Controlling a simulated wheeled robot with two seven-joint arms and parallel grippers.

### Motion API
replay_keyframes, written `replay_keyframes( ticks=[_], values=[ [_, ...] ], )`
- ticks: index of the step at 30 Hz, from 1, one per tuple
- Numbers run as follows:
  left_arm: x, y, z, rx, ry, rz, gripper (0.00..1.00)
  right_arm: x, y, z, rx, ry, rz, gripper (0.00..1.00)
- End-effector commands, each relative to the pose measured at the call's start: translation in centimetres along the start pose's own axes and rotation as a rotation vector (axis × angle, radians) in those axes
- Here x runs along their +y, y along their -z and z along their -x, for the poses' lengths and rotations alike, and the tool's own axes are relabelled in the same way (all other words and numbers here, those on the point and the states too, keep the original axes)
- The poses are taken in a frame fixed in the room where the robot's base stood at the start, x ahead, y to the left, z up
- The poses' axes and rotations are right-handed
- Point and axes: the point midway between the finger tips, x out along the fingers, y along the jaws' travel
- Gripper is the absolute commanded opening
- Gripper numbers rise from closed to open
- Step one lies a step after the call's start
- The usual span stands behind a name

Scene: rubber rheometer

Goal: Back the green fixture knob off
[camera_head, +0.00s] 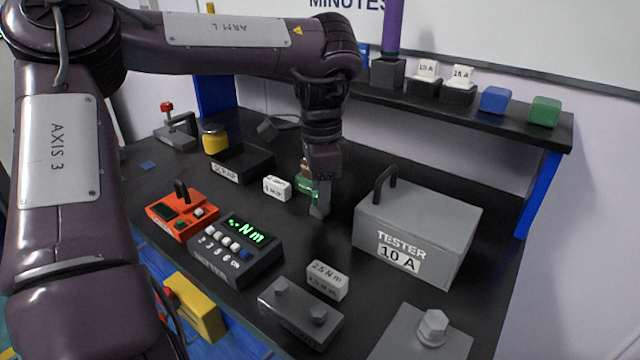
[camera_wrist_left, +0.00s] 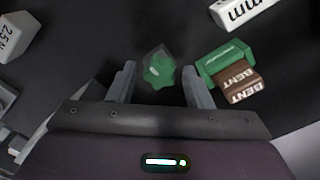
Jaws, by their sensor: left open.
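The green knob (camera_wrist_left: 160,70) is a lobed shape with a pale mark, seen from above in the left wrist view. It lies between the two spread fingers of my left gripper (camera_wrist_left: 158,82), with dark gaps on both sides. In the head view my left gripper (camera_head: 319,210) points down over the black bench, left of the grey tester, and mostly hides the knob. I cannot tell the height of the fingertips against the knob. My right gripper is not in view.
A green block (camera_wrist_left: 227,58) and a brown block marked BENT (camera_wrist_left: 237,86) are close beside the right finger. The grey tester (camera_head: 420,225) stands to the right. A white block (camera_head: 277,187), black scrap tray (camera_head: 242,163) and torque display box (camera_head: 236,250) are to the left.

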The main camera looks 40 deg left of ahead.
Motion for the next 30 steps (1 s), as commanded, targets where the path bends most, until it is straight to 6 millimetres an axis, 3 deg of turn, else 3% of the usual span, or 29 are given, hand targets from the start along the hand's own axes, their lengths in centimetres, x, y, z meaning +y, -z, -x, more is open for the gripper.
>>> replay_keyframes(
  ticks=[1, 7, 12, 30],
  values=[
    [0.0, -0.1, 0.7, -0.002, -0.001, -0.063, 0.46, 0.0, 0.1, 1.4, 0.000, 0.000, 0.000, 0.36],
    [0.0, 0.0, 0.5, -0.001, 0.000, -0.223, 0.46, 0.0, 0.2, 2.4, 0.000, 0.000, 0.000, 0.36],
    [0.0, 0.0, 0.5, -0.001, 0.000, -0.463, 0.46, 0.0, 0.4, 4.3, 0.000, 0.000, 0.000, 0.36],
    [0.0, 0.0, 0.2, -0.001, 0.000, -1.018, 0.46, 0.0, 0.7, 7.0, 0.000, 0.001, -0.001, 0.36]
  ],
)
